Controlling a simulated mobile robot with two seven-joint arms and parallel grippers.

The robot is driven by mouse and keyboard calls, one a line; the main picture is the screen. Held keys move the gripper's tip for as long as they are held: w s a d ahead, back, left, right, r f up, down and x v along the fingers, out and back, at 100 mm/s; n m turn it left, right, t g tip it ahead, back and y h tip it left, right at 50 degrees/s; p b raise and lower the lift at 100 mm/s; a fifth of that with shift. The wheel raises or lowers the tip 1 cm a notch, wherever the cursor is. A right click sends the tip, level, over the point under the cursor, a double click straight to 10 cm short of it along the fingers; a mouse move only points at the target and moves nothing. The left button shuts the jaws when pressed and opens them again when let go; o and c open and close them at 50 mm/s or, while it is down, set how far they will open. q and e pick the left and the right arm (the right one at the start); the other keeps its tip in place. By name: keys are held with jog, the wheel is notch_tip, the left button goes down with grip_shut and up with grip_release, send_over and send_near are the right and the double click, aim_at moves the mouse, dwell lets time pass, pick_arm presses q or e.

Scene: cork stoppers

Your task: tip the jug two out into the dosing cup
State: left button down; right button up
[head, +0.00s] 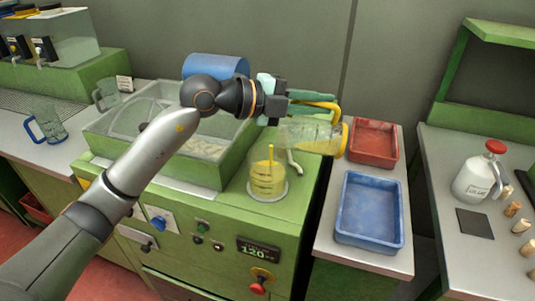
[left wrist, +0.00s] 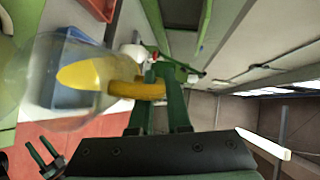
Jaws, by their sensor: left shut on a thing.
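Jug two, as I take it, is the clear jug (head: 310,135) with a yellow handle and yellow right end. It lies tipped almost level, with yellow contents inside. My left gripper (head: 312,104) is shut on its handle, above the jug. In the left wrist view the handle (left wrist: 137,89) is between the fingers and the clear body (left wrist: 45,90) is at the left. The dosing cup (head: 267,182) stands upright on a round plate below the jug's left end, with yellow contents. A thin yellow vertical streak, seemingly a stream, shows at its top.
A green-framed basin (head: 170,165) is left of the cup. A blue tray (head: 370,205) and a red tray (head: 375,140) are at the right. A blue-handled jug (head: 45,123) stands far left. A white red-capped jug (head: 480,178) and several corks are far right. A display reads 120.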

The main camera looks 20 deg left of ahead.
pick_arm(q)
jog(key=shift+s+a+r+h+b, duration=0.1)
jog(key=shift+a+r+h+b, duration=0.1)
jog(key=shift+a+h+b, duration=0.15)
jog(key=shift+a+r+t, duration=0.15)
jog(key=shift+a+t, duration=0.05)
jog(key=shift+t, duration=0.2)
